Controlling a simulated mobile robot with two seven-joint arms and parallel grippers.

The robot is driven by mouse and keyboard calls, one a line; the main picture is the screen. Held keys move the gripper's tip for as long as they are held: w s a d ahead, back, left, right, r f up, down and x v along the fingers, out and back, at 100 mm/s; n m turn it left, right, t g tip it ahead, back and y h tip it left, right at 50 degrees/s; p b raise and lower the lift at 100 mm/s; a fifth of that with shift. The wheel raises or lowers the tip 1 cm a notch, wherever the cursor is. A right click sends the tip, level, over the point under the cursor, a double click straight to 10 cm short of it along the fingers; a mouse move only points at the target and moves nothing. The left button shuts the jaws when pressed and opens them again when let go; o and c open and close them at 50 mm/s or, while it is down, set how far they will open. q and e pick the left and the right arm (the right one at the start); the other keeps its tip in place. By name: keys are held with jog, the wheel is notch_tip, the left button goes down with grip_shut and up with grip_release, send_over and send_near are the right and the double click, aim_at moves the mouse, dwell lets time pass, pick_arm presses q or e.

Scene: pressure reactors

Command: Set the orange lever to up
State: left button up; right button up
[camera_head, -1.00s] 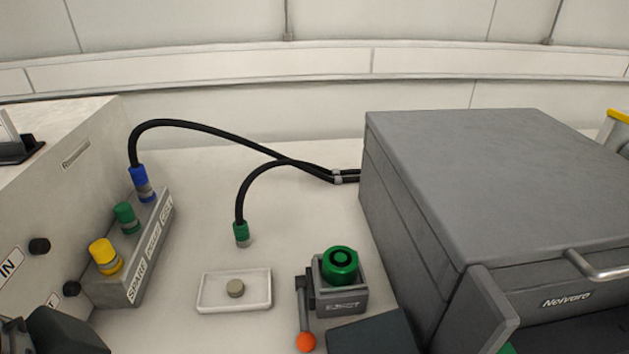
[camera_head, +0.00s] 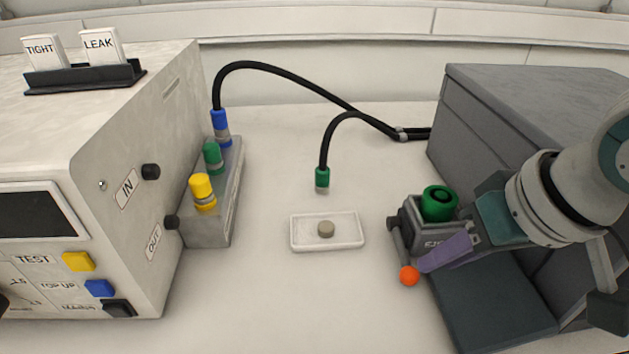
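The orange lever (camera_head: 400,247) is a grey arm with an orange ball (camera_head: 409,276) at its end. It is hinged on the left side of the grey EJECT box (camera_head: 418,230), and its ball end hangs toward me, below the hinge in the picture. A green button (camera_head: 438,204) sits on top of the box. My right gripper (camera_head: 447,253) comes in from the right in front of the box. One purple finger shows, its tip just right of the orange ball; contact and the finger gap are unclear. My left gripper is not in view.
A white dish (camera_head: 300,240) with a grey disc (camera_head: 326,229) lies left of the lever. A hose with a green end (camera_head: 322,179) hangs behind it. A large grey case (camera_head: 480,130) stands right; a panel machine (camera_head: 120,170) stands left. The front middle counter is clear.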

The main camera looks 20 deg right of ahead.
aim_at(407, 258)
jog(key=shift+m, duration=0.6)
jog(key=w+f+b, duration=0.1)
jog(key=w+f, duration=0.1)
jog(key=f, duration=0.1)
jog(key=w+f+b, duration=0.1)
jog(key=w+f, duration=0.1)
jog(key=f, duration=0.1)
jog(key=w+d+f+b, duration=0.1)
jog(key=w+f, duration=0.2)
jog(key=shift+d+b, duration=0.1)
jog(key=shift+b, duration=0.3)
grip_shut()
dwell(0.5)
